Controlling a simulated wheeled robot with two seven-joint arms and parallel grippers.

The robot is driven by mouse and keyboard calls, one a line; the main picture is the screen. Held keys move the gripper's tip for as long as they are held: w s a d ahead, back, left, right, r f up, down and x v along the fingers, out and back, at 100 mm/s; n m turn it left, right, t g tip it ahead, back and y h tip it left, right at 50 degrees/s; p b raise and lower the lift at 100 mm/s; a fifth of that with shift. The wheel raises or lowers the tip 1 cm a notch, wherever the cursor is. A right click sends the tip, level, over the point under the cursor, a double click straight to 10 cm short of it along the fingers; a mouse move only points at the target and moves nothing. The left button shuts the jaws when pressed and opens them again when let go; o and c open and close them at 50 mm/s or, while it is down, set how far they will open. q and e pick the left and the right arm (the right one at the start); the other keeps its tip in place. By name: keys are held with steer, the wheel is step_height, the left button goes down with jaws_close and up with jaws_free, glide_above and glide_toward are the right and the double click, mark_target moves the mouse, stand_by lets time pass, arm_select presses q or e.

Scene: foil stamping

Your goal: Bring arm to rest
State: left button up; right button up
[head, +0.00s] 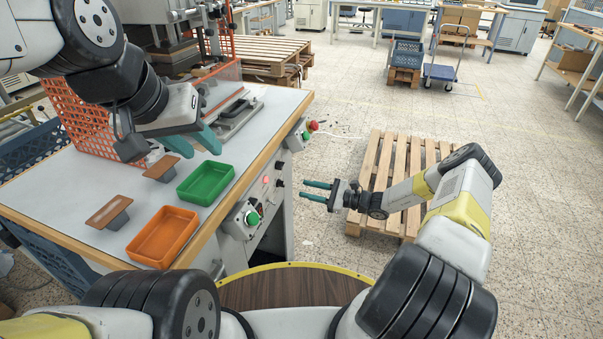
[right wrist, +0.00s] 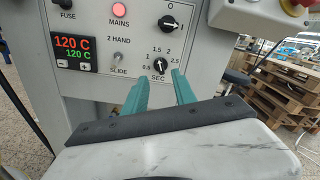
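My left gripper (head: 193,147) hangs low over the worktable at the foil stamping press, its two teal fingers apart with nothing seen between them. It is just above and behind the green tray (head: 206,183). My right gripper (head: 310,190) is off the table's right side, pointing left at the machine's front panel. In the right wrist view, its teal fingers (right wrist: 160,88) are apart and empty, in front of the panel's timer knob (right wrist: 159,66). I cannot tell whether they touch the panel.
An orange tray (head: 163,238) and two brown-topped stamp-like pieces (head: 109,212) (head: 161,168) lie on the table (head: 62,205). An orange mesh guard (head: 80,115) stands behind. A wooden pallet (head: 384,165) is on the floor beyond my right arm; open floor lies to the right.

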steer(key=shift+r, duration=0.15)
steer(key=s+r+n+g+h, duration=0.4)
steer(key=s+r+n, duration=0.25)
steer(key=r, duration=0.55)
steer(key=s+r+n+g+h, duration=0.3)
steer(key=s+r+n+h, duration=0.3)
steer(key=r, duration=0.7)
steer(key=s+d+r+n+t+h, duration=0.2)
steer(key=s+d+r+n+t, duration=0.1)
steer(key=s+r, duration=0.4)
steer(key=s+d+r+n+t+h, duration=0.2)
steer(key=s+r, duration=0.6)
steer(key=s, duration=0.5)
steer(key=shift+s+d+r+n+t, duration=0.25)
steer(key=shift+d+n+t, duration=0.35)
steer(key=shift+d, duration=0.3)
steer(key=shift+a, duration=0.15)
